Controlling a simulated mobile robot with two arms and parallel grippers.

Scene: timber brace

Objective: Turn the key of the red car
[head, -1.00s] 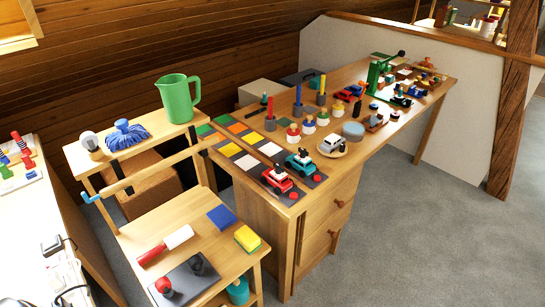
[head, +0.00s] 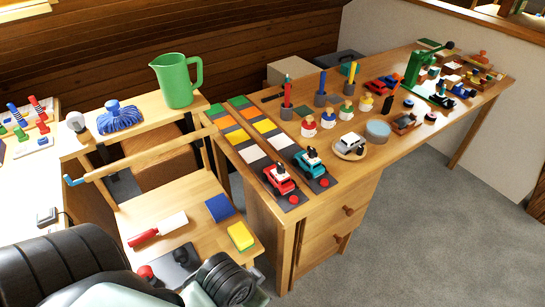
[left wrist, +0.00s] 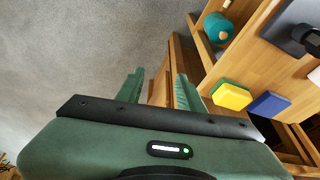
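The red car (head: 280,181) stands at the near end of a track strip of coloured squares on the long wooden table. A small dark piece, perhaps its key (head: 281,167), sticks up from its top. A teal car (head: 312,169) stands on the neighbouring strip to the right, with a similar dark piece on top. My left arm enters at the bottom left of the head view, low and apart from the cars; its fingers are hidden there. In the left wrist view my left gripper (left wrist: 158,88) is open and empty, over the floor and a table edge. My right gripper is not in view.
A small wooden bench holds a blue sponge (head: 219,208), a yellow sponge (head: 241,236) and a red-handled tool (head: 158,229). A green jug (head: 176,82) stands behind. A white toy car on a round plate (head: 351,147) and several peg figures stand right of the cars.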

